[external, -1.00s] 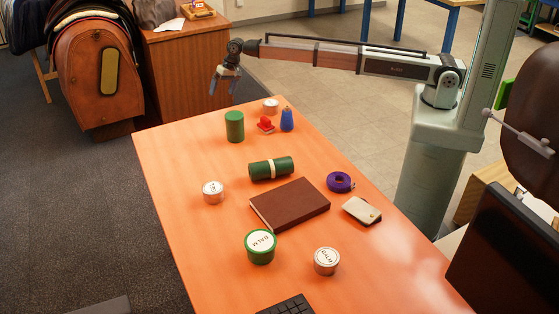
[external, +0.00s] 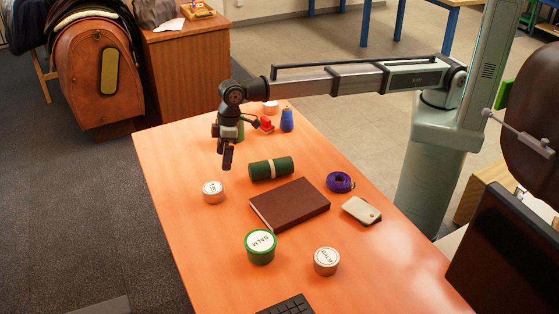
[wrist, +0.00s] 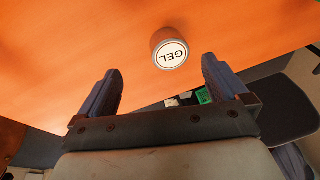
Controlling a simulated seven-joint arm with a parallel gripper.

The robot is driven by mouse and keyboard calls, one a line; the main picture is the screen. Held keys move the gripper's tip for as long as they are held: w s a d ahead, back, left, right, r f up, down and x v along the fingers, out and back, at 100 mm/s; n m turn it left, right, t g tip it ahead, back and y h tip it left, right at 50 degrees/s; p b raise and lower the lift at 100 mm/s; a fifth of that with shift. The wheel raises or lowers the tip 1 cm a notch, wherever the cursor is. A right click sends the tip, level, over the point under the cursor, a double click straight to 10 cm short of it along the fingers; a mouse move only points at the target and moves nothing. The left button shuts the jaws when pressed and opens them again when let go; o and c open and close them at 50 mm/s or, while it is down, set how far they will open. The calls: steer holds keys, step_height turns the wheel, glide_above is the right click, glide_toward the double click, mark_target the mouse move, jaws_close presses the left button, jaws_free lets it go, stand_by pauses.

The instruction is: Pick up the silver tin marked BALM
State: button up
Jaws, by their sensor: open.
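The silver tin marked BALM (external: 326,262) stands upright near the front right of the orange table in the external view. A green tin also marked BALM (external: 260,247) stands to its left. My gripper (external: 227,160) is open and empty above the far left part of the table, well away from both. In the wrist view, my gripper's two fingers (wrist: 161,66) are spread apart. A silver tin marked GEL (wrist: 169,48) shows just beyond the fingertips, and it also stands at the table's left in the external view (external: 213,192). The silver BALM tin is not in the wrist view.
A brown book (external: 290,204), a green roll (external: 271,168), purple tape (external: 340,182) and a pale wallet-like item (external: 361,210) lie mid-table. A blue cone-like item (external: 287,120), a red item (external: 266,124) and another tin (external: 270,107) stand at the back. A keyboard (external: 288,305) lies in front.

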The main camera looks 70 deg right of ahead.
steer(key=s+a+r+n+h, duration=0.1)
steer(key=s+a+n, duration=0.2)
steer(key=s+a, duration=0.55)
steer(key=s+a+n, duration=0.3)
steer(key=s+a, duration=0.3)
steer(key=s, duration=0.5)
steer(key=n+g+h, duration=0.1)
steer(key=n+h, duration=0.1)
steer(key=n, duration=0.3)
glide_above(327, 257)
steer(key=f, duration=0.7)
steer(key=shift+w+a+f, duration=0.1)
steer(key=shift+a+f, duration=0.05)
steer(key=shift+a, duration=0.2)
steer(key=shift+d+f, duration=0.2)
steer(key=shift+f, duration=1.1)
steer(key=shift+d+f, duration=0.15)
steer(key=shift+f, duration=1.15)
steer(key=shift+c, duration=0.5)
steer(key=c, duration=1)
